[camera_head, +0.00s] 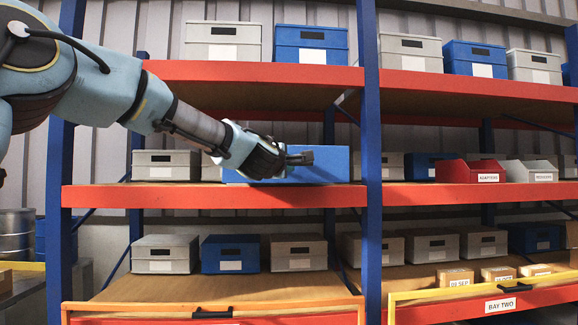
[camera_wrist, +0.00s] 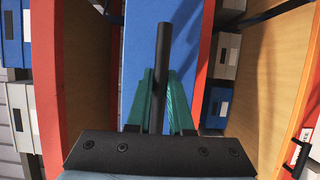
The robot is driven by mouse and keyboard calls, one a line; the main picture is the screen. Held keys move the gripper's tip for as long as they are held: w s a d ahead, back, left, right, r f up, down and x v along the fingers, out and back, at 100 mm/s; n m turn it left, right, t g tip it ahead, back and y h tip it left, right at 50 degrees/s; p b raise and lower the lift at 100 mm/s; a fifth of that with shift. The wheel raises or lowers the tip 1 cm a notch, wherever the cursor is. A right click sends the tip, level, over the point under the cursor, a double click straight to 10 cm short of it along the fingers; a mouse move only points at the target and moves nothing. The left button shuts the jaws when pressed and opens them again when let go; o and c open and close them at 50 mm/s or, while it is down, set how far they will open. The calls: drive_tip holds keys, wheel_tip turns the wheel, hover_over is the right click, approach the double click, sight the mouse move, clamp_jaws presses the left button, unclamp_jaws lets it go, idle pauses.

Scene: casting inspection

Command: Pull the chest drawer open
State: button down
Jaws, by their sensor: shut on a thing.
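A wide, plain blue chest front (camera_head: 325,163) stands on the middle shelf of the left bay. It also fills the middle of the wrist view (camera_wrist: 150,35). A dark bar (camera_head: 302,157), which looks like its handle, runs along that front. My gripper (camera_head: 286,162) is in front of the chest and hides part of it. In the wrist view, the green fingers of my gripper (camera_wrist: 163,85) are shut on the dark bar (camera_wrist: 163,50), one on each side. Whether the drawer stands out from the chest cannot be told.
The red middle shelf edge (camera_head: 200,196) runs just below my gripper. A blue upright (camera_head: 371,120) stands to its right. Grey and blue boxes line the shelves. A lower drawer with a black handle (camera_head: 212,313) sits below, and a yellow-edged bay (camera_head: 410,297) at lower right.

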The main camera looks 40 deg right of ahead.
drive_tip(key=c, duration=0.8)
unclamp_jaws()
drive_tip(key=b+v, duration=0.5)
drive_tip(key=v, duration=0.5)
drive_tip(key=shift+s+a, duration=0.15)
drive_tip(key=shift+a, duration=0.2)
drive_tip(key=shift+f, duration=0.1)
drive_tip(key=w+a+f+m+y+p, duration=0.25)
drive_tip(key=w+a+f+y, duration=0.25)
drive_tip(key=w+a+f, duration=0.5)
drive_tip(key=w+a+f+m+y+p, duration=0.2)
drive_tip(key=w+a+f+y+p, duration=0.25)
drive_tip(key=a+f, duration=0.85)
drive_tip(key=s+a+f+g+y+p, duration=0.1)
drive_tip(key=s+a+f+g+y, duration=0.1)
drive_tip(key=a, duration=0.8)
drive_tip(key=s+a+f+m+g+y+p, duration=0.1)
drive_tip(key=s+a+f, duration=0.4)
drive_tip(key=a, duration=0.6)
drive_tip(key=s+a+f+m+g+y+p, duration=0.1)
drive_tip(key=s+a, duration=0.4)
drive_tip(key=a, duration=0.5)
wheel_tip(320, 180, down, 2)
drive_tip(key=g+y+p, duration=0.1)
drive_tip(key=g+y, duration=0.1)
drive_tip(key=shift+a+g, duration=0.2)
drive_tip(key=shift+g, duration=0.2)
